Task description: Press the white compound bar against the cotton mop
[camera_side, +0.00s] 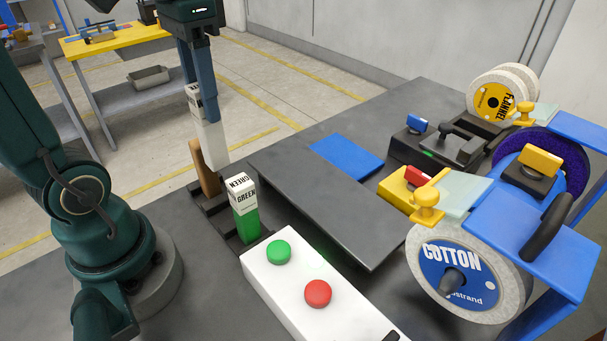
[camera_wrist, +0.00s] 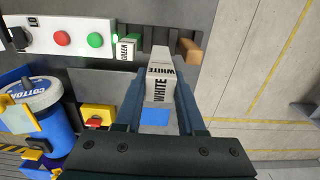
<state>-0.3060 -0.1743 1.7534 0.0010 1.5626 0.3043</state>
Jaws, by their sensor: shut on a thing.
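The white compound bar (camera_side: 212,146) is upright, with a printed label near its top. It also shows in the wrist view (camera_wrist: 160,67) with the word WHITE on it. My gripper (camera_side: 205,100) is shut on its upper part, one finger on each side in the wrist view (camera_wrist: 158,92). The bar is at or just above the holder row; I cannot tell whether its foot touches. The cotton mop (camera_side: 419,262) is a pale wheel with a blue COTTON disc at the right of the side view. It also shows at the left in the wrist view (camera_wrist: 40,93). The bar is well apart from it.
A green bar (camera_side: 246,222) and a brown bar (camera_side: 204,168) stand in holders beside the white bar. A control box (camera_side: 296,276) has green and red buttons. A flannel mop (camera_side: 491,97), blue guards (camera_side: 532,232) and a yellow switch box (camera_side: 397,188) are at right. The dark plate (camera_side: 300,195) is mostly clear.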

